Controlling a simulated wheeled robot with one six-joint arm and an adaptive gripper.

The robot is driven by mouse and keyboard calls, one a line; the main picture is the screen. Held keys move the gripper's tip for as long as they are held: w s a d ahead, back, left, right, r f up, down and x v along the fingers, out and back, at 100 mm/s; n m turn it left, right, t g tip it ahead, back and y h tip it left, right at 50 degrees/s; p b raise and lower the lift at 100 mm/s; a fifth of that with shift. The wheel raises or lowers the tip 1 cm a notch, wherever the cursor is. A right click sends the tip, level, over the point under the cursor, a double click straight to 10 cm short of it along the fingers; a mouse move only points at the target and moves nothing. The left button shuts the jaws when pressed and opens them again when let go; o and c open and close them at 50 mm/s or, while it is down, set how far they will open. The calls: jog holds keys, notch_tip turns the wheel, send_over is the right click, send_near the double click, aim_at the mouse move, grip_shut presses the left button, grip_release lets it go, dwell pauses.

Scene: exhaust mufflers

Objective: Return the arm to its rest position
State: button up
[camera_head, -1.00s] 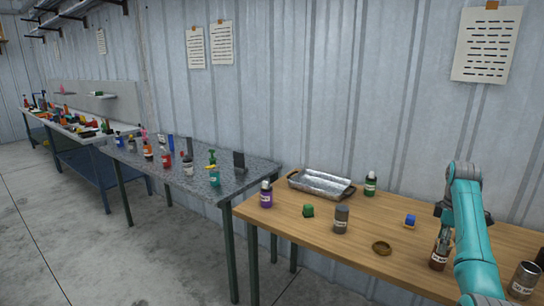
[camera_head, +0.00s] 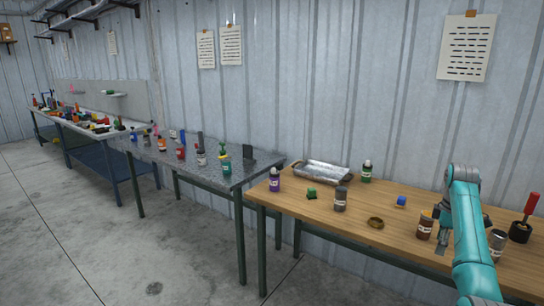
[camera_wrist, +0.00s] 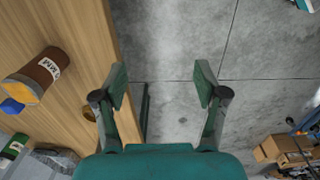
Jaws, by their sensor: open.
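My arm (camera_head: 468,235), teal, is bent at the right of the head view. My gripper (camera_head: 441,243) hangs by the front edge of the wooden table (camera_head: 330,213). In the wrist view my gripper (camera_wrist: 161,84) has its two fingers wide apart with nothing between them; the table edge and concrete floor show behind. A brown labelled can (camera_head: 425,226) stands on the table just behind and left of my gripper, apart from it. The same can (camera_wrist: 36,76) shows at the left in the wrist view.
The wooden table also holds a grey can (camera_head: 340,200), a brown ring-shaped dish (camera_head: 376,223), a blue block (camera_head: 401,201), a metal tray (camera_head: 322,172) and a pot with a red-handled tool (camera_head: 521,230). A grey table (camera_head: 200,178) stands to the left. The floor in front is clear.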

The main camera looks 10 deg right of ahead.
jog(key=a+f+m+t, duration=0.1)
jog(key=a+f, duration=0.3)
jog(key=f, duration=0.5)
jog(key=a+f+t+h, duration=0.1)
jog(key=a+f, duration=0.4)
jog(key=f, duration=0.3)
jog(key=a+f+m+t, duration=0.1)
jog(key=a+f, duration=0.3)
jog(key=f, duration=0.5)
jog(key=s+a+f+m+t+h, duration=0.1)
jog(key=s+a+f+t, duration=0.1)
jog(key=s+a+f, duration=0.6)
jog(key=s+a+f+m+t, duration=0.1)
jog(key=s+a+f, duration=0.4)
jog(key=a, duration=0.5)
jog(key=s+a+r+m+t, duration=0.1)
jog(key=s+a+r+t, duration=0.15)
jog(key=s+a, duration=0.65)
jog(key=s+a+r+m+t, duration=0.1)
jog(key=s+a+r+t, duration=0.2)
jog(key=s, duration=0.9)
jog(key=s+a+r+m+t+y, duration=0.1)
jog(key=s+a+r, duration=0.1)
jog(key=s+r, duration=0.5)
jog(key=s+a+r+m+t+y, duration=0.1)
jog(key=s+a+r+t, duration=0.1)
jog(key=s+r, duration=0.6)
notch_tip(320, 180, up, 7)
jog(key=shift+a+r, duration=0.1)
jog(key=shift+a, duration=0.75)
